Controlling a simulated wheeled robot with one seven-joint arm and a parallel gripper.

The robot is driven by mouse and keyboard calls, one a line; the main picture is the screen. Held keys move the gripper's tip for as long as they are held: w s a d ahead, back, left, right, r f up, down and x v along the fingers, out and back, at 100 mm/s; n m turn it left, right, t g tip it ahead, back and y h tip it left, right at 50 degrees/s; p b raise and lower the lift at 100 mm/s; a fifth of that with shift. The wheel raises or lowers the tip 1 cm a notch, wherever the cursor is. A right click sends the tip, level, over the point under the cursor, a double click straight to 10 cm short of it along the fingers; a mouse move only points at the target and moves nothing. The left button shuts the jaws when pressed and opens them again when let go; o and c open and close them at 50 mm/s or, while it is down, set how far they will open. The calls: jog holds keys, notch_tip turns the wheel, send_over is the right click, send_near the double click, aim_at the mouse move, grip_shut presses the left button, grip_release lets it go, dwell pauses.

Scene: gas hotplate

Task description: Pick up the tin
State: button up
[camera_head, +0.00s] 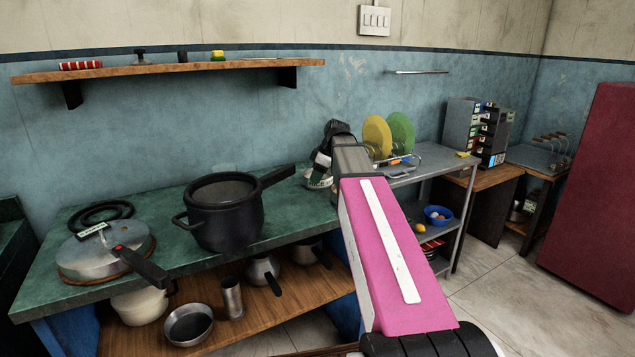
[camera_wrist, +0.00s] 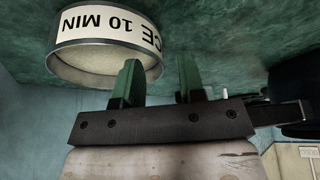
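The tin (camera_wrist: 105,40) is a short round can with metal rims and a pale label reading "CE 10 MIN", upside down in the wrist view. It stands on the green counter at upper left there. In the head view, a small pale round thing (camera_head: 317,182) at the counter's right end looks like the tin, mostly hidden by my gripper. My gripper (camera_wrist: 159,82) is open, with two green fingers apart and nothing between them. The left finger overlaps the tin's right edge in the picture; I cannot tell whether they touch. My gripper also shows in the head view (camera_head: 322,160).
A black pot (camera_head: 225,215) with a long handle pointing toward my gripper stands left of it. A dish rack with yellow (camera_head: 377,137) and green plates stands right, behind my arm. A wooden shelf (camera_head: 190,68) hangs above.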

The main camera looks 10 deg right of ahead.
jog(key=shift+x, duration=1.4)
grip_shut()
